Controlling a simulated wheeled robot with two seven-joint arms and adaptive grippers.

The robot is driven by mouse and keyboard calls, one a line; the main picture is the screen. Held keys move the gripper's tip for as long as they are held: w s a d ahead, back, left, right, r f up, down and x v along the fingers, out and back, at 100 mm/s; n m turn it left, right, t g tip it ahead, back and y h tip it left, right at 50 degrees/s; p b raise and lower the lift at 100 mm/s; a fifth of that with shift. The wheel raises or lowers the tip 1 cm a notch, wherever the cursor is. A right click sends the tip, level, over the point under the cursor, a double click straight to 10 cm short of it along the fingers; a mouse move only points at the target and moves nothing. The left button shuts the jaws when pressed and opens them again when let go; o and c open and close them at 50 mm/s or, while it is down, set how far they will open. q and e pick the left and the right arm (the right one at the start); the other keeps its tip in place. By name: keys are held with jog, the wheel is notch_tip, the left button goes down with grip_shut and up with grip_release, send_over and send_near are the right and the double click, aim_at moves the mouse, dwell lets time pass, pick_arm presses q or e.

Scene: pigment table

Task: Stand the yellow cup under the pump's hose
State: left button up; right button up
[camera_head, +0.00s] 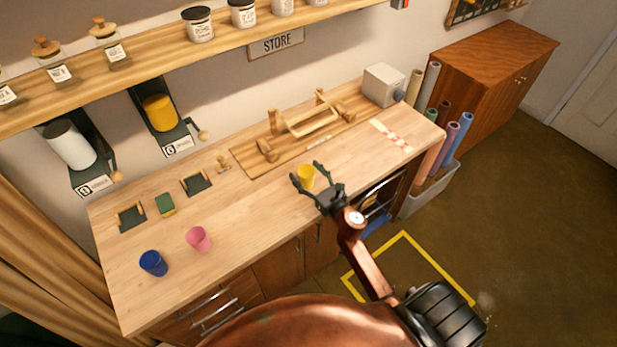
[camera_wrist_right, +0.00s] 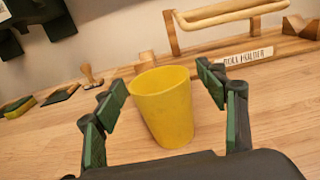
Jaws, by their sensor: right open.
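The yellow cup (camera_head: 306,176) stands upright on the wooden table, right of the middle. In the right wrist view the cup (camera_wrist_right: 163,108) is between the open fingers of my right gripper (camera_wrist_right: 161,88), with visible gaps on both sides. In the head view my right gripper (camera_head: 304,171) reaches the cup from the front right. A yellow cylinder (camera_head: 160,112) and a white cylinder (camera_head: 70,145) sit on dark wall brackets with side handles at the back left. I cannot make out a hose, nor tell which device is the pump. My left gripper is not in view.
A pink cup (camera_head: 198,239) and a blue cup (camera_head: 153,263) stand at the front left. A wooden roll holder (camera_head: 268,150) lies behind the yellow cup. A grey box (camera_head: 383,86) stands at the back right. Tabletop between the pink and yellow cups is clear.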

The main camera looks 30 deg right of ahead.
jog(key=c, duration=1.3)
jog(key=shift+r, duration=0.15)
